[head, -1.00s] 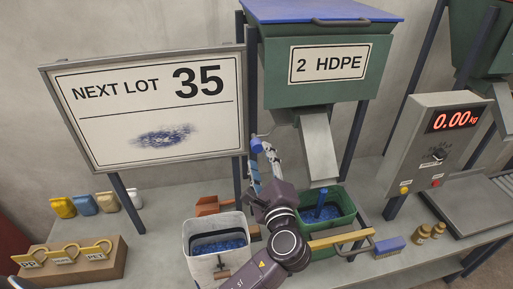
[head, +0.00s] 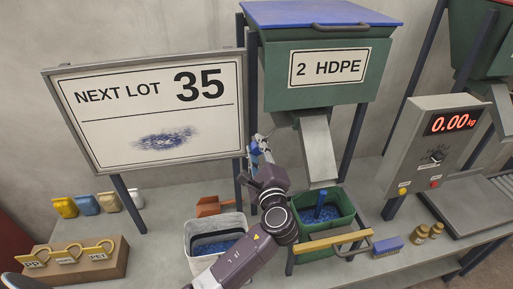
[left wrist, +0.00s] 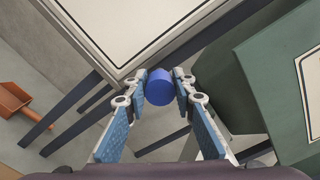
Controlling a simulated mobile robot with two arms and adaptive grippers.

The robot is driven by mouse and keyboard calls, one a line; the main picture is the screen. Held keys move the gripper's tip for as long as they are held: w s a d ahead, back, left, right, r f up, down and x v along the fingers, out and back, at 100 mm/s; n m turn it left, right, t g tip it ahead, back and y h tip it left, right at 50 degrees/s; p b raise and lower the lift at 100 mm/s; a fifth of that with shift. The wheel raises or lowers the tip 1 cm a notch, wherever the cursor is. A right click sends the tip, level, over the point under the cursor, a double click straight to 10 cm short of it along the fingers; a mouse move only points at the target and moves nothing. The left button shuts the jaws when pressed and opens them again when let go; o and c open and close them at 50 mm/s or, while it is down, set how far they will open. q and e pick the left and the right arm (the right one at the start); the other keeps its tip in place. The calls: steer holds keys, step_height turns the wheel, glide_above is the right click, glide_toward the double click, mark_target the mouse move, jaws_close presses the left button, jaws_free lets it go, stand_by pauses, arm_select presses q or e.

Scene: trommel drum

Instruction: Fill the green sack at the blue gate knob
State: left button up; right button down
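The blue gate knob (left wrist: 159,87) sits between the fingertips of my left gripper (left wrist: 161,84) in the left wrist view, both tips close against its sides. In the head view the gripper (head: 257,146) is at the knob, left of the chute (head: 319,150) of the hopper marked 2 HDPE. The green sack (head: 341,212) stands open below the chute with blue pellets in it. My right gripper is not in view.
A white sack (head: 194,243) with blue pellets stands left of the green one, partly behind my arm. A yellow bar (head: 330,240) crosses the green sack's front. The scale display (head: 452,122) reads 0.00 kg. The sign (head: 150,105) reads NEXT LOT 35.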

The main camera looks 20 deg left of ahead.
arm_select(q)
jaws_close()
steer(key=w+d+b, duration=0.2)
steer(key=w+d, duration=0.1)
steer(key=d, duration=0.2)
steer(key=shift+w+d, duration=0.4)
steer(key=o, duration=0.6)
jaws_free()
steer(key=shift+d, duration=0.1)
steer(key=shift+c, duration=0.2)
steer(key=o, duration=0.3)
steer(key=shift+w+d, duration=0.1)
steer(key=shift+d, duration=0.05)
